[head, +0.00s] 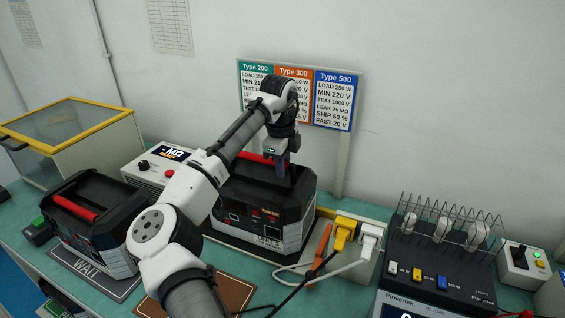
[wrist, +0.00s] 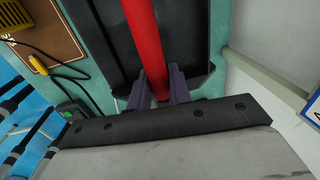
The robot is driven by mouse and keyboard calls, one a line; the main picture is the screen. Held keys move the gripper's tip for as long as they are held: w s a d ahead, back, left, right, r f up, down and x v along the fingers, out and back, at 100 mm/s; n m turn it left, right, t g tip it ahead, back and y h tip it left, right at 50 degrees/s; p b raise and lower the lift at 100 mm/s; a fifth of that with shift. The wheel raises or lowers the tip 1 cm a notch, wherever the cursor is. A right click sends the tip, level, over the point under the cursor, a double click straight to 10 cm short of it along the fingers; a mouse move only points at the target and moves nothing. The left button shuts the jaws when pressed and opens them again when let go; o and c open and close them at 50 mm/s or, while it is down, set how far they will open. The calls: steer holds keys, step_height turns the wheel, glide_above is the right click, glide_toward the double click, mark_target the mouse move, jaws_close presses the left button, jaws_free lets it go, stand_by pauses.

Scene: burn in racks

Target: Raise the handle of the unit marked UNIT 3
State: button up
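The black unit (head: 238,202) at the middle of the bench carries a white front label (head: 268,240) whose number is too small to read surely. Its red handle (head: 254,158) lies low along the top, partly hidden by my arm. My gripper (head: 282,168) points down at the right part of this handle. In the wrist view, the red handle (wrist: 144,32) runs between the two purple fingers of my gripper (wrist: 158,88), one on each side. I cannot tell whether they press on it.
Another black unit with a red handle (head: 75,208) stands left on a WAIT mat (head: 87,268). Yellow and white plugs (head: 355,234) with cables sit right of the middle unit. A wire rack (head: 447,220) stands farther right. Type signs (head: 294,95) stand behind.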

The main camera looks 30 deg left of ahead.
steer(key=shift+w+r+p, duration=0.1)
steer(key=shift+w+p, duration=0.3)
steer(key=shift+p, duration=0.65)
steer(key=shift+w, duration=0.2)
steer(key=o, duration=1.8)
steer(key=shift+o, duration=0.2)
steer(key=shift+s+r, duration=0.15)
steer(key=shift+r, duration=1.1)
steer(key=shift+s+r, duration=0.15)
steer(key=shift+r, duration=1.05)
